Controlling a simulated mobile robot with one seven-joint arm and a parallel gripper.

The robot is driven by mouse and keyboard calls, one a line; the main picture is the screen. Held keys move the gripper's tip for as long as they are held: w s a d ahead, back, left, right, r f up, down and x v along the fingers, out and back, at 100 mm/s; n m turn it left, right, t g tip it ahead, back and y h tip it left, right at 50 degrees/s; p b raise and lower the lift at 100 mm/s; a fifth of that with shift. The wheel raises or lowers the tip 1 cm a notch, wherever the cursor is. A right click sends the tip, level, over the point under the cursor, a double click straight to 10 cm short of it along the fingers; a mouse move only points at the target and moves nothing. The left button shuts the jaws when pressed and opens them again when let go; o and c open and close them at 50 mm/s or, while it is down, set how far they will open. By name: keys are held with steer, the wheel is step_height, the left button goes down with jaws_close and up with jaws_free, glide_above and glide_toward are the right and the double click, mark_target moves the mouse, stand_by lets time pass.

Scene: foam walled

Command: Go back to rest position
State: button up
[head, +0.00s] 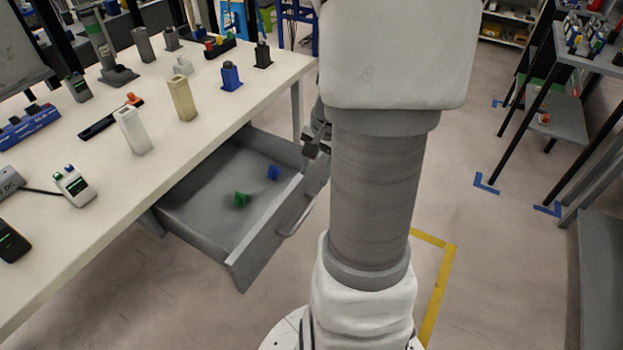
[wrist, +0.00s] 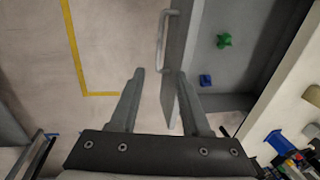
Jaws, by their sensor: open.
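My gripper (wrist: 158,76) is open in the wrist view, its two fingers apart with nothing held between them. The front panel of the grey drawer shows between and beyond the fingers; I cannot tell whether they touch it. In the head view my gripper (head: 316,138) is small and partly hidden behind my arm, near the far end of the drawer front. The drawer (head: 205,222) stands pulled out from under the table, with its handle (head: 297,217) on the front. A green piece (head: 240,200) and a blue piece (head: 274,172) lie inside it.
The white table (head: 165,155) on the left carries several blocks, holders and small devices. A dark-legged shelf (head: 560,110) stands at the right. The floor (head: 480,270) between the drawer and that shelf is open, with yellow tape (head: 436,290) on it.

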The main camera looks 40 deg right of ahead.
steer(key=shift+s+r, duration=0.1)
steer(key=shift+r, duration=0.65)
